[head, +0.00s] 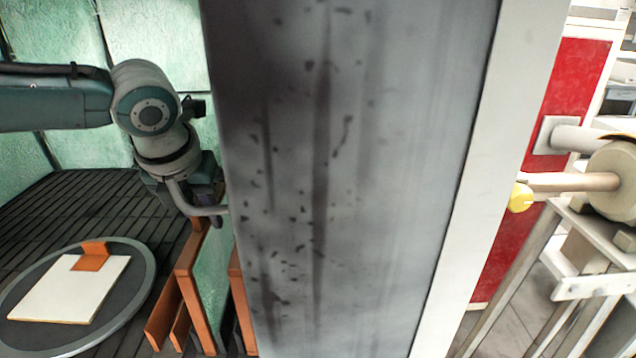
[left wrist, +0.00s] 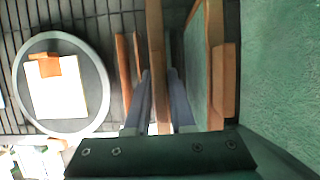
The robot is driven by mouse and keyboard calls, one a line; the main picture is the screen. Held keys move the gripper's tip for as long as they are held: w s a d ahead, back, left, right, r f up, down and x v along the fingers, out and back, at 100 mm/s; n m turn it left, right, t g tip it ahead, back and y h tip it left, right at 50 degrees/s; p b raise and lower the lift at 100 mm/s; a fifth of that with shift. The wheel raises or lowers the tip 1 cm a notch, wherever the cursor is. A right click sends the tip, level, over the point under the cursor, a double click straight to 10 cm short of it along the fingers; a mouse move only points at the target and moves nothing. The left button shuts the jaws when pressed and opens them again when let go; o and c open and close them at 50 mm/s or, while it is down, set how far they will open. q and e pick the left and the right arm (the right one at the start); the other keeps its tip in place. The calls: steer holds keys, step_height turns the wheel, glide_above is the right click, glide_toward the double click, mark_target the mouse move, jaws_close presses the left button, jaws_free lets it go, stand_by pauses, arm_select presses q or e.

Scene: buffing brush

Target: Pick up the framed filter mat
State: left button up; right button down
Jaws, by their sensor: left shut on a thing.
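My left gripper (left wrist: 158,102) is shut on an upright orange-brown wooden edge, which I take to be the framed filter mat (left wrist: 155,40), seen edge-on. Its two fingers lie on either side of this edge. In the head view the left gripper (head: 209,203) is at the top of the orange-brown frames, beside the grey panel. The panel partly hides its fingertips and the frames, so the mat's face cannot be made out. My right gripper is not in view.
A large stained grey panel (head: 350,180) fills the middle of the head view. Orange-brown slats (head: 163,318) stand close beside the held edge. A round grey-rimmed plate (head: 140,290) with a white board (head: 70,288) lies at left. A red panel (head: 560,120) and a round machine part are at right.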

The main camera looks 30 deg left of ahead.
arm_select(q)
jaws_close()
stand_by(0.9)
